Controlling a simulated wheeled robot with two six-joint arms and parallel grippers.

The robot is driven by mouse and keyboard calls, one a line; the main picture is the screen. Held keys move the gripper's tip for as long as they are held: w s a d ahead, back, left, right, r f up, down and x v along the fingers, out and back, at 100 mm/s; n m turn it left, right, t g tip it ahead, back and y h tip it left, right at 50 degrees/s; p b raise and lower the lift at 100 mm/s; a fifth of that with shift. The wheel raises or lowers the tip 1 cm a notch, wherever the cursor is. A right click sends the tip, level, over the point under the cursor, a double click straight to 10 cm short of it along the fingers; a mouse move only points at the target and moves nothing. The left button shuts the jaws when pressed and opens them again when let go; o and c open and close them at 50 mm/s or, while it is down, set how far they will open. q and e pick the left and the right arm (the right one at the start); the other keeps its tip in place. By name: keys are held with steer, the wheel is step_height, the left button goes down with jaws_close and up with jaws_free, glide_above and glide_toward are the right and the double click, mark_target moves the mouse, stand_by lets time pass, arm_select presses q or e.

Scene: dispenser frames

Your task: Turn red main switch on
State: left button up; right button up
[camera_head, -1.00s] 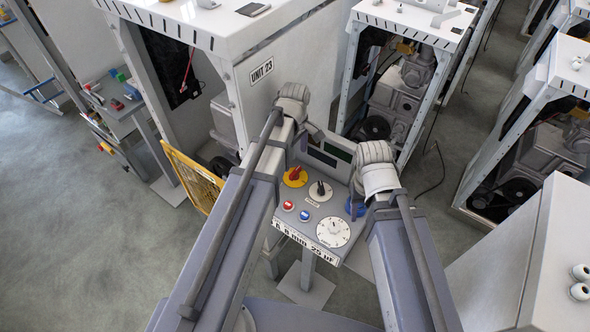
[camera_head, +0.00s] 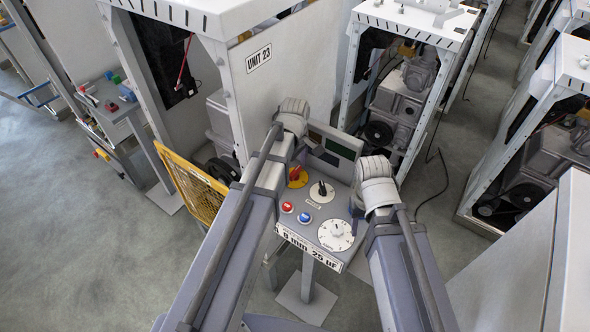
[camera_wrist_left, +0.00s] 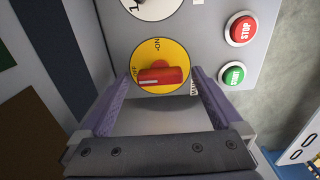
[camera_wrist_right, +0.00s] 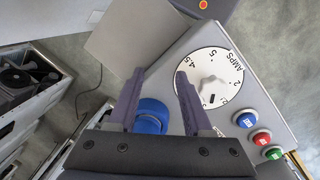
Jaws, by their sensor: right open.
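The red main switch (camera_wrist_left: 163,77) is a red handle on a yellow disc (camera_wrist_left: 172,53). In the left wrist view its white mark points left, toward a label that looks like OFF; an ON label is at the disc's top. It also shows in the head view (camera_head: 298,174), partly beside my left arm. My left gripper (camera_wrist_left: 161,78) is open, with one finger on each side of the handle; I cannot tell whether they touch it. My right gripper (camera_wrist_right: 160,74) is open and empty above the panel, near a blue knob (camera_wrist_right: 152,112) and the AMPS dial (camera_wrist_right: 210,78).
The control panel (camera_head: 325,208) also carries a black-handled selector (camera_head: 321,190), red STOP button (camera_wrist_left: 241,30), green START button (camera_wrist_left: 232,75) and blue button (camera_head: 304,218). A yellow mesh guard (camera_head: 190,185) stands left. The UNIT 23 cabinet (camera_head: 270,95) stands behind.

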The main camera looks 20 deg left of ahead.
arm_select(q)
steer(key=c, duration=1.3)
steer(key=shift+c, duration=0.2)
steer(key=shift+m, duration=0.4)
steer(key=m, duration=1.2)
steer(key=shift+m, duration=2.7)
